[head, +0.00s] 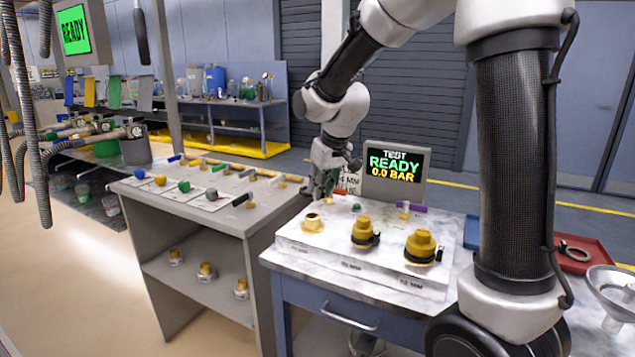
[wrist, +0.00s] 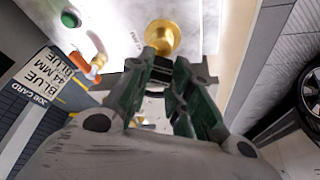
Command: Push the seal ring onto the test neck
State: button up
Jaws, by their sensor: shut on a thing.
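The bare brass neck (head: 312,222) with a dark opening stands at the left of the white test block (head: 365,266). In the wrist view the brass neck (wrist: 162,36) lies just beyond my fingertips. My gripper (head: 322,192) is above and behind that neck, pointing down. In the wrist view my gripper (wrist: 165,72) is closed on a small dark piece that I take for the seal ring (wrist: 157,90); the fingers hide most of it. I cannot tell whether it touches the neck.
Two capped brass necks, middle (head: 362,230) and right (head: 421,244), carry black clamps. A display (head: 394,176) reads TEST READY 0.0 BAR. A job card (wrist: 47,80) reads blue, 44 mm. An orange-handled valve (wrist: 88,66) and a green button (wrist: 70,19) sit near the neck.

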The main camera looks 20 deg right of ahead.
jog(key=shift+s+f, duration=0.2)
jog(key=shift+f, duration=2.7)
jog(key=shift+f, duration=1.75)
jog(key=o, duration=0.9)
jog(key=shift+c, duration=0.2)
jog(key=shift+r, duration=0.1)
jog(key=v, duration=1.2)
